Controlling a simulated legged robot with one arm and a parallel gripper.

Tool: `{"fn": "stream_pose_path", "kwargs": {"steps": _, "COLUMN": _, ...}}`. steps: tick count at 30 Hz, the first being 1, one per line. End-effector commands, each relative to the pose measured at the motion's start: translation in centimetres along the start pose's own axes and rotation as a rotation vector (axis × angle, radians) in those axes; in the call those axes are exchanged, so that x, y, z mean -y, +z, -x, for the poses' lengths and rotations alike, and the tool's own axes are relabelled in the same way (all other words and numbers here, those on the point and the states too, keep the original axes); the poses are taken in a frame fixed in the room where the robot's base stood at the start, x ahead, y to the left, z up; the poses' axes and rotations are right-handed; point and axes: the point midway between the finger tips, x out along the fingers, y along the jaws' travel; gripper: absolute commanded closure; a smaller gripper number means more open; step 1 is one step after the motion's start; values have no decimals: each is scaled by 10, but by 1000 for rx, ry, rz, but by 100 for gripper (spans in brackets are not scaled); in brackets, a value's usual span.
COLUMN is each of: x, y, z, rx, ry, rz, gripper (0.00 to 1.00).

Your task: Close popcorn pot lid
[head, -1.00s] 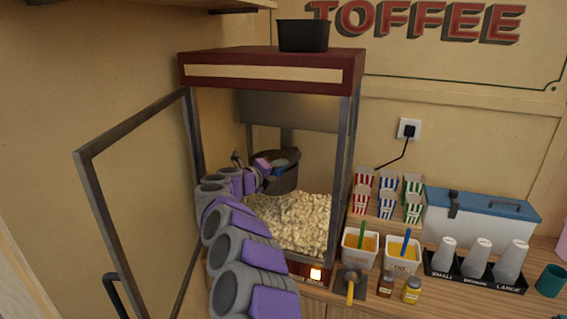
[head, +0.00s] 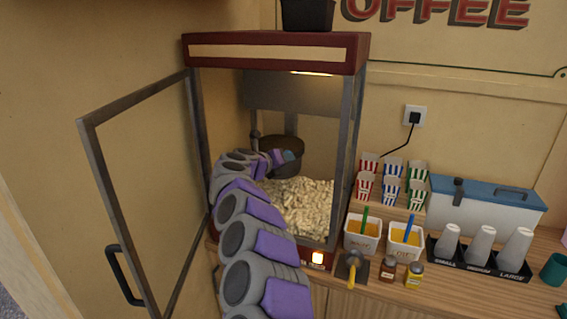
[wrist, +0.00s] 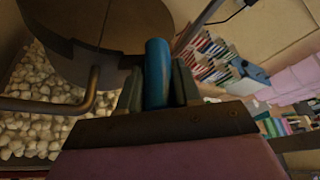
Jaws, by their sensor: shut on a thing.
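The dark popcorn pot (head: 284,143) hangs inside the glass popcorn machine (head: 275,50), above the popcorn. In the wrist view the dark metal of the pot and its lid (wrist: 95,25) fills the upper left. A blue handle (wrist: 157,72) at the pot's edge stands between my two fingers. My gripper (wrist: 158,88) is shut on this blue handle. In the head view my gripper (head: 280,157) is small at the pot's front, with a bit of blue showing. My arm hides part of the pot, and I cannot tell how far open the lid is.
The machine's glass door (head: 145,190) stands open at the left. Popcorn (head: 300,205) heaps on the machine floor. A metal post frames the opening's right side. Striped boxes (head: 391,182), sauce tubs (head: 363,235) and a cup rack (head: 480,262) crowd the counter to the right.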

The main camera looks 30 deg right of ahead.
Motion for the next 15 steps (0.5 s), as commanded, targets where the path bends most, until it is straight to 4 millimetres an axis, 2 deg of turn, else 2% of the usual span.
{"fn": "stream_pose_path", "kwargs": {"steps": 10, "x": -3, "y": -3, "z": -1, "rx": -4, "ry": 5, "rz": 0, "gripper": 100}}
{"fn": "stream_pose_path", "kwargs": {"steps": 11, "x": -4, "y": -3, "z": -1, "rx": -5, "ry": 5, "rz": 0, "gripper": 66}}
{"fn": "stream_pose_path", "kwargs": {"steps": 15, "x": -3, "y": -2, "z": -1, "rx": -4, "ry": 4, "rz": 0, "gripper": 53}}
